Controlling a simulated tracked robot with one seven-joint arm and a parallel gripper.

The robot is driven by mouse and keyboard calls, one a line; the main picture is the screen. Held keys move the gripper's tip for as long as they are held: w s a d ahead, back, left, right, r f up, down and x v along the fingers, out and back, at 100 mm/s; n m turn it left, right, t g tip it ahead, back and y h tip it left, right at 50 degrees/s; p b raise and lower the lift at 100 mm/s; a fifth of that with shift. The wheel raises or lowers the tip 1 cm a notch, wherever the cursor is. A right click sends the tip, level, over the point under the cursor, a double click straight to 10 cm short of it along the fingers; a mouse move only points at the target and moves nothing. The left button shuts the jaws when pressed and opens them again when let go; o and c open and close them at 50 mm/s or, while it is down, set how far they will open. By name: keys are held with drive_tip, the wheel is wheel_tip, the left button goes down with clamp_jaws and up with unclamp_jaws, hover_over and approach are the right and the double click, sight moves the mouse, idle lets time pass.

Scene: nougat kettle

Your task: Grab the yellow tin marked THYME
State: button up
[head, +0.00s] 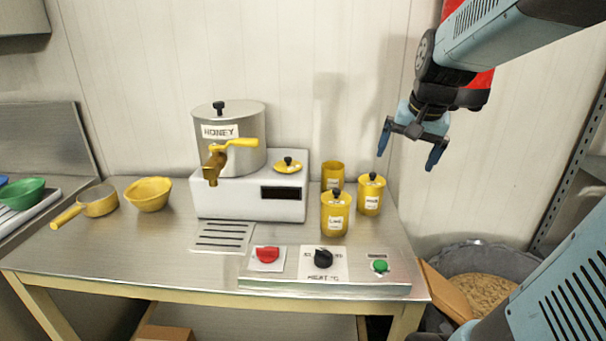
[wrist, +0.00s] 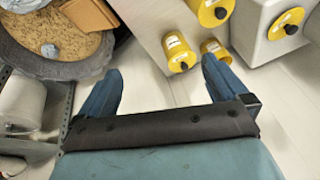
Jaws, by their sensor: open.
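Three yellow tins with white labels stand at the right of the steel table; the lettering is too small to read, so I cannot tell which is marked THYME. The front tin (head: 335,217) and the right tin (head: 369,198) have lids with black knobs. The back tin (head: 332,171) seems lidless and is partly hidden. In the wrist view the tins gather beyond the finger tips, the right tin (wrist: 179,50) nearest. My gripper (head: 407,160) is open and empty, above and right of the tins, touching none; it also shows in the wrist view (wrist: 162,70).
Left of the tins stands a white scale unit (head: 250,207) with a yellow lid (head: 288,168) and a HONEY kettle (head: 230,150). A control panel (head: 325,283) runs along the front edge. A tub (head: 480,275) stands right of the table. Air around my gripper is clear.

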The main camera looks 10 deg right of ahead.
drive_tip(key=w+d+f+m+y, duration=0.1)
drive_tip(key=w+d+f+m, duration=0.4)
drive_tip(key=d, duration=0.4)
drive_tip(key=w+d+f+m+g+y, duration=0.1)
drive_tip(key=w+d+f+m, duration=0.2)
drive_tip(key=w+d+f, duration=0.5)
drive_tip(key=w+d+f+m, duration=0.3)
drive_tip(key=d+f+m, duration=0.15)
drive_tip(key=d, duration=0.55)
drive_tip(key=m+y, duration=0.2)
drive_tip(key=y, duration=0.9)
approach(336, 184)
drive_tip(key=d, duration=0.1)
drive_tip(key=w+d+f, duration=0.1)
drive_tip(key=d, duration=0.1)
drive_tip(key=w+d, duration=0.1)
drive_tip(key=d, duration=0.1)
drive_tip(key=shift+w+d+f, duration=0.15)
drive_tip(key=shift+w+f, duration=0.05)
drive_tip(key=shift+w, duration=0.05)
drive_tip(key=shift+w+a+r, duration=0.15)
drive_tip(key=shift+a+r, duration=0.15)
drive_tip(key=shift+a, duration=0.15)
drive_tip(key=x, duration=1.3)
drive_tip(key=shift+a, duration=0.3)
